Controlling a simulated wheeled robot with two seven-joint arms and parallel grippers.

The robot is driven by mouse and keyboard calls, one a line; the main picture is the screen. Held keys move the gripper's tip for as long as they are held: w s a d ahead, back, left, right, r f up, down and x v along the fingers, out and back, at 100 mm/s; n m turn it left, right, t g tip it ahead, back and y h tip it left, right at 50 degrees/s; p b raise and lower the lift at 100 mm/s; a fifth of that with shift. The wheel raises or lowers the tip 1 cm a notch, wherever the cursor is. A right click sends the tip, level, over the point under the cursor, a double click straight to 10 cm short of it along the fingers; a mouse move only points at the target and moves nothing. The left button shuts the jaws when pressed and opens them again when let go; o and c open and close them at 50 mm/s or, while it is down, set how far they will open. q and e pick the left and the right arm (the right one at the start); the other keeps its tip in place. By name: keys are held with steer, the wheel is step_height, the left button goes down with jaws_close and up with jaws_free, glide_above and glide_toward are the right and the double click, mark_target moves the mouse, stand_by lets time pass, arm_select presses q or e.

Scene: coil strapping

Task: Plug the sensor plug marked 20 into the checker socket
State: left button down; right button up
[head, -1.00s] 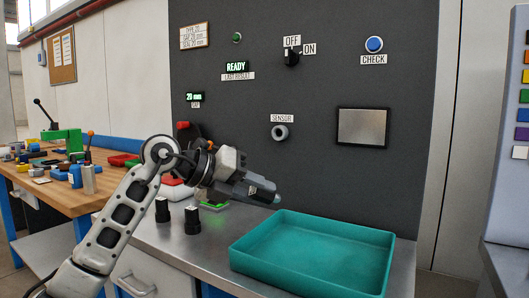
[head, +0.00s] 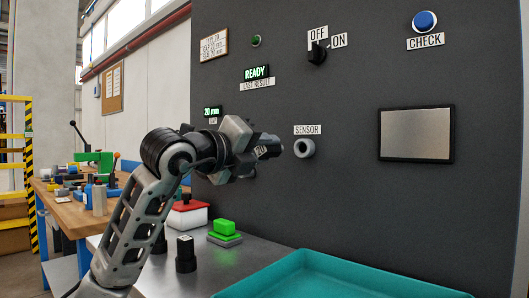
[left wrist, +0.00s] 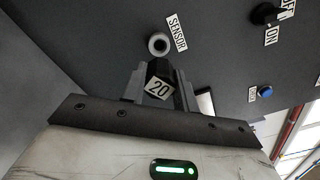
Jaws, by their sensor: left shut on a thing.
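My left gripper (head: 250,152) is shut on the sensor plug (head: 267,148), a dark plug with a white label marked 20. In the left wrist view the plug (left wrist: 159,82) sits between the two fingers, its label facing the camera. The checker socket (head: 304,148) is a grey ring on the dark panel under the SENSOR label. The plug points toward the socket, just left of it in the head view, and appears apart from it. The socket (left wrist: 158,44) also shows just beyond the plug in the left wrist view. My right gripper is not in view.
A teal tray (head: 345,262) stands on the bench below the socket. Two black plugs (head: 186,256), a green block (head: 225,229) and a red-topped box (head: 188,214) stand at left. The panel (head: 340,210) carries an OFF/ON switch (head: 318,52), CHECK button (head: 424,22) and grey screen (head: 416,134).

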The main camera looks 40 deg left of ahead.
mark_target(282, 148)
arm_select(q)
steer(key=shift+w+p, duration=0.45)
steer(key=shift+w, duration=0.25)
steer(key=w+p, duration=0.1)
steer(key=w, duration=0.2)
steer(key=shift+w+d, duration=0.15)
steer(key=shift+d, duration=0.05)
steer(key=shift+w+p, duration=0.35)
steer(key=shift+w, duration=0.25)
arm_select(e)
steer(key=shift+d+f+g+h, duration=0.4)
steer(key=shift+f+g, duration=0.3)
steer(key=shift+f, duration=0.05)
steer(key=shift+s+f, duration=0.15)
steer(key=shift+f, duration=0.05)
arm_select(q)
steer(key=shift+w, duration=0.2)
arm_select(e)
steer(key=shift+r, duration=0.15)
